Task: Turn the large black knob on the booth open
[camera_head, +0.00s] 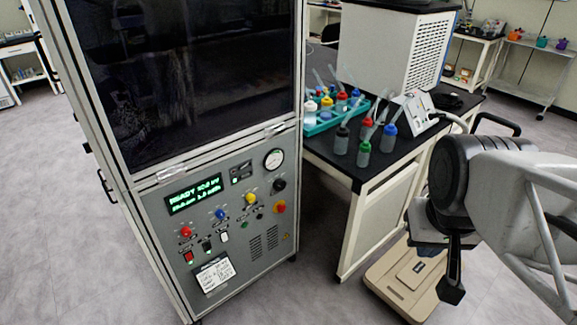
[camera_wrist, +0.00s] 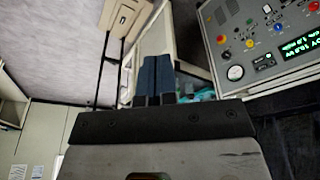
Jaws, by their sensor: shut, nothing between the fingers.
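The booth (camera_head: 150,205) stands at the left in the head view, with a grey control panel on its lower front. The large black knob (camera_head: 278,185) sits on the panel's upper right, below the round gauge and above the red-and-yellow button. In the wrist view the knob (camera_wrist: 227,56) appears small at the upper right, beside the gauge. My gripper (camera_head: 452,288) is at the right of the head view, pointing down, well apart from the booth. Its dark fingers (camera_wrist: 155,75) are together and empty in the wrist view.
A black-topped table (camera_head: 335,150) with several bottles (camera_head: 390,138) and a teal tray (camera_head: 312,128) stands between the booth and my arm. Red (camera_head: 186,232), blue (camera_head: 219,214) and yellow (camera_head: 250,198) knobs share the panel. Floor before the booth is clear.

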